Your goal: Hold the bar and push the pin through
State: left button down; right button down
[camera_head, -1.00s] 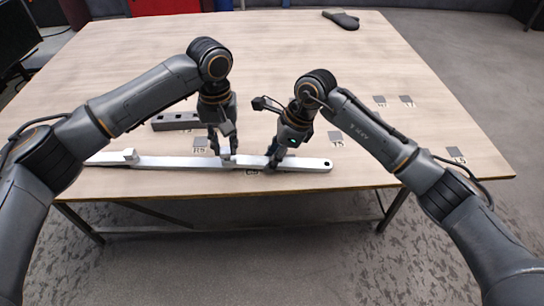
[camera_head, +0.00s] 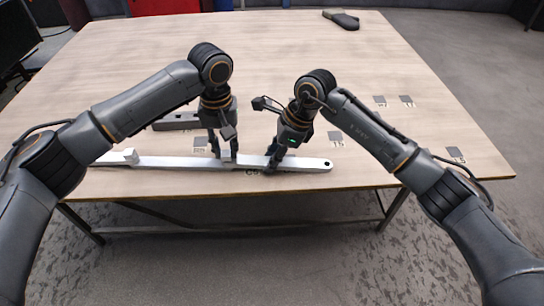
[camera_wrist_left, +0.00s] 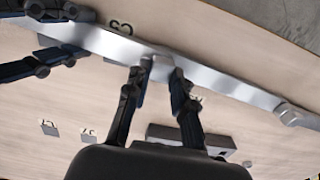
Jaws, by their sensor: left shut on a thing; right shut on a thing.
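A long silvery bar (camera_head: 180,162) lies along the table's front edge, with a hole near its right end. A small metal block, perhaps the pin's head, sits at the bar between my left gripper's fingertips and shows in the left wrist view (camera_wrist_left: 162,69). My left gripper (camera_head: 225,156) points down and is shut on this block; it also shows in the left wrist view (camera_wrist_left: 160,75). How deep the piece sits in the bar is hidden. My right gripper (camera_head: 272,166) is shut on the bar, to the right of the left gripper.
A second small block (camera_head: 130,156) stands on the bar's left part. A dark grey block (camera_head: 175,122) lies behind the bar. Several flat grey squares with labels, one at the right (camera_head: 455,152), mark the table (camera_head: 290,50). A dark object (camera_head: 341,19) lies at the far edge.

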pick_arm(q)
jog(key=c, duration=1.1)
grip_release()
jog(key=shift+o, duration=0.2)
jog(key=shift+r, duration=3)
pick_arm(e)
jog(key=c, duration=0.9)
grip_release()
jog(key=shift+c, duration=0.2)
